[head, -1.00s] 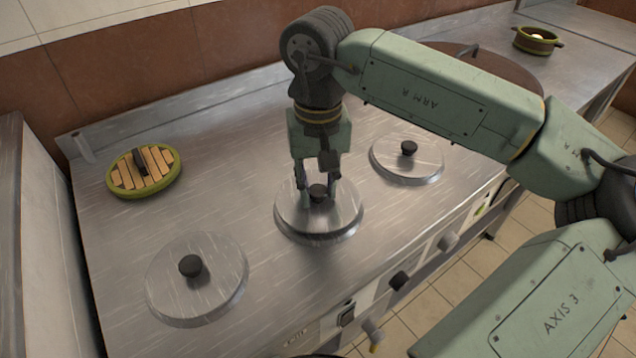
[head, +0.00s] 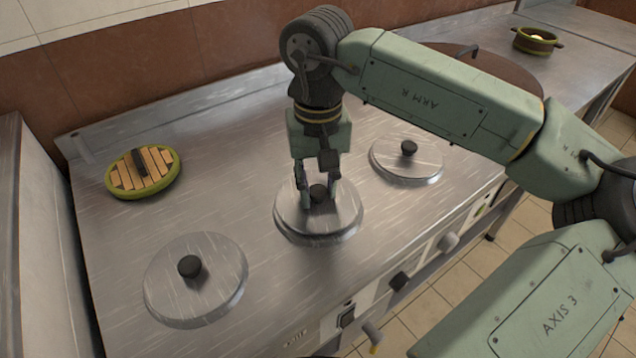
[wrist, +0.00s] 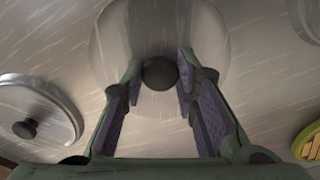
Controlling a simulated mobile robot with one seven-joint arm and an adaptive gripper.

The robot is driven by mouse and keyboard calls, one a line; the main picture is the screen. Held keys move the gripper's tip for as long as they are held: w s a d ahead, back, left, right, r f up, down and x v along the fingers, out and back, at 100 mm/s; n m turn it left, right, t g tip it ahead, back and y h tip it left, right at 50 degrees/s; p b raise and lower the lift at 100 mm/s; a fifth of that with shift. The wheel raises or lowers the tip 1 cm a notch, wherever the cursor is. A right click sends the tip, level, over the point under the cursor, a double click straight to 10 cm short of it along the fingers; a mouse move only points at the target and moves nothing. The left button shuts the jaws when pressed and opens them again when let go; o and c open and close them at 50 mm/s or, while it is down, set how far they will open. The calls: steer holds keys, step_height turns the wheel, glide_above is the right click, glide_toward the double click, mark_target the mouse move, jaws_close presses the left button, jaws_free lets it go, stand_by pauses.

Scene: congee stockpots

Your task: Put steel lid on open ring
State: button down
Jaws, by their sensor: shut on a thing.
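A round steel lid (head: 340,218) with a black knob (head: 318,193) sits in the middle of the steel stove top. It fills the upper middle of the wrist view (wrist: 208,75). My gripper (head: 319,203) points down over this lid and is shut on its knob, which shows between the finger pads in the wrist view (wrist: 160,74). Another steel lid (head: 215,288) lies at front left, and a third (head: 400,170) at back right. No open ring shows; I cannot tell what is under the lids.
A wooden slatted lid with a green rim (head: 125,181) lies at the back left. A large round brown-topped pot (head: 490,72) is partly behind my arm. A small green-rimmed pot (head: 537,42) stands on the far right counter. Bare steel surface lies between the lids.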

mark_target(318, 191)
steer(key=shift+f+b, duration=0.5)
steer(key=shift+f, duration=0.1)
steer(key=c, duration=1.5)
jaws_free()
steer(key=shift+c, duration=0.2)
steer(key=shift+r, duration=0.15)
step_height(318, 191, up, 11)
steer(key=p, duration=0.7)
